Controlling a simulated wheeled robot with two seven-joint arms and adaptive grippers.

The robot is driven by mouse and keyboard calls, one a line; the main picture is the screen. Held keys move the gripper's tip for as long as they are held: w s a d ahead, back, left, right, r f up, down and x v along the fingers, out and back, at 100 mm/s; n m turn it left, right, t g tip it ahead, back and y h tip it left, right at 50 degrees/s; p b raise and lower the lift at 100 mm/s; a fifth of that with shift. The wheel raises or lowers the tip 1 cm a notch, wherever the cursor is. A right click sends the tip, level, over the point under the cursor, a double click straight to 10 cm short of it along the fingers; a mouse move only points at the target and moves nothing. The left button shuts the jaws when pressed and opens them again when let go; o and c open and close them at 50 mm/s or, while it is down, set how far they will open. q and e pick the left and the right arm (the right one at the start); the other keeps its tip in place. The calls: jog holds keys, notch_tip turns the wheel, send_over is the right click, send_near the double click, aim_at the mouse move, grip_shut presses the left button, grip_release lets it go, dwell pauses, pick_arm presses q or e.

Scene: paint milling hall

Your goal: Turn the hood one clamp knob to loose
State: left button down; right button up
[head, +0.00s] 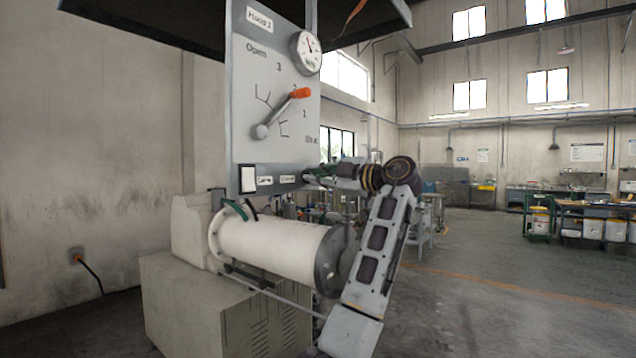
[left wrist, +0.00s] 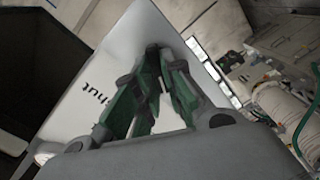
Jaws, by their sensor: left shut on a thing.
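The hood one panel (head: 243,100) is a grey upright plate with a "Hood 1" label, facing me left of centre. Its clamp label (head: 265,181) is on the lower strip, with a second small label beside it. My left gripper (head: 312,174) reaches in from the right to the right end of that strip. Its green fingers (left wrist: 163,55) are closed together against the panel in the left wrist view, shut on the clamp knob, which the fingers hide. I cannot read the knob's setting. My right gripper is not in view.
A lever (head: 281,113) with an orange tip and a round gauge (head: 306,52) are on the panel above. A white cylinder (head: 275,246) lies below the panel, on a grey cabinet (head: 180,302). Open floor (head: 490,300) is on the right.

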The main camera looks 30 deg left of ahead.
pick_arm(q)
jog(key=n+b, duration=0.1)
jog(key=n, duration=0.4)
jog(key=shift+f, duration=0.2)
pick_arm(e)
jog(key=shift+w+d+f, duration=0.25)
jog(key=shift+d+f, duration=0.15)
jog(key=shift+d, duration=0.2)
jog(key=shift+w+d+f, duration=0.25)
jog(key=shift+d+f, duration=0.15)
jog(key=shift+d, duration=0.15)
pick_arm(q)
jog(key=shift+b, duration=0.3)
jog(key=c, duration=1.5)
grip_release()
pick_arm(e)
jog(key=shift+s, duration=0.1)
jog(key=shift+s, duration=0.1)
pick_arm(q)
jog(key=shift+d, duration=0.1)
